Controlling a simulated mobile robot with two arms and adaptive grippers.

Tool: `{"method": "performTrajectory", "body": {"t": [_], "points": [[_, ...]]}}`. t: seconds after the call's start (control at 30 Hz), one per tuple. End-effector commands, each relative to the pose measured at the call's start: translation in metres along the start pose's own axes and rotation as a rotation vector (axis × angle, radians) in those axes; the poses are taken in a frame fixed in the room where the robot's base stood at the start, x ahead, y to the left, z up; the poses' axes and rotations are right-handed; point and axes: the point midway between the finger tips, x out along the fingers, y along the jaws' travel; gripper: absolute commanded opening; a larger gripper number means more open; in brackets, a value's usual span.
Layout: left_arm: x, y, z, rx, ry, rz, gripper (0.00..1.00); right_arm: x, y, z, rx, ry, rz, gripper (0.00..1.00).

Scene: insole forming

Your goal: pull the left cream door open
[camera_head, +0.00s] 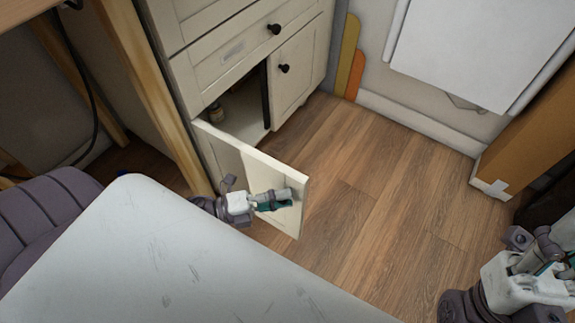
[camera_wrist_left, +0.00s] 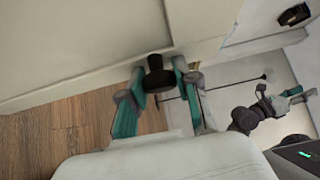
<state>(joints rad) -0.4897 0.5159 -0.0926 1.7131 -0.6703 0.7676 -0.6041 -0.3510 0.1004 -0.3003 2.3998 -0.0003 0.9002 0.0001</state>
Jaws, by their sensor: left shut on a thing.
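The left cream door (camera_head: 228,152) of the low cabinet stands swung well out, with a dark gap behind it. My left gripper (camera_head: 286,196) is at the door's free edge side in the head view. In the left wrist view its teal fingers (camera_wrist_left: 160,76) are on either side of the door's black knob (camera_wrist_left: 155,62), shut on it. The knob is hidden in the head view. My right gripper (camera_head: 545,245) is at the lower right, away from the cabinet; its jaw state is unclear.
The right cream door (camera_head: 296,70) is shut, with a drawer (camera_head: 225,58) above. A white surface (camera_head: 170,260) fills the lower left. The wood floor (camera_head: 365,170) right of the open door is clear.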

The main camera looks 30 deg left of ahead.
Motion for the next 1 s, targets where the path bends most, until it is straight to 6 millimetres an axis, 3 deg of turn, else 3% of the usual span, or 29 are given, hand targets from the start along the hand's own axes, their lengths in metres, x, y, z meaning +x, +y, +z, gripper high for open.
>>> {"method": "performTrajectory", "body": {"t": [0.43,0.47,0.6,1.0], "points": [[-0.0025,-0.0001,-0.0009,0.003,0.009,0.001,0.0,0.0005,-0.0001,-0.0001,0.0,0.0,0.0,0.4],[-0.0025,0.0,-0.0009,0.003,0.009,0.001,0.33,0.0005,-0.0001,-0.0001,0.0,0.0,0.0,0.4],[-0.0024,0.0,-0.0009,0.002,0.009,0.001,0.56,0.0006,0.0,-0.0001,0.0,0.0,0.0,0.4],[-0.0096,0.0009,-0.0016,0.0,0.009,0.003,0.57,0.0014,0.0005,-0.0006,-0.002,0.004,0.001,0.4]]}}
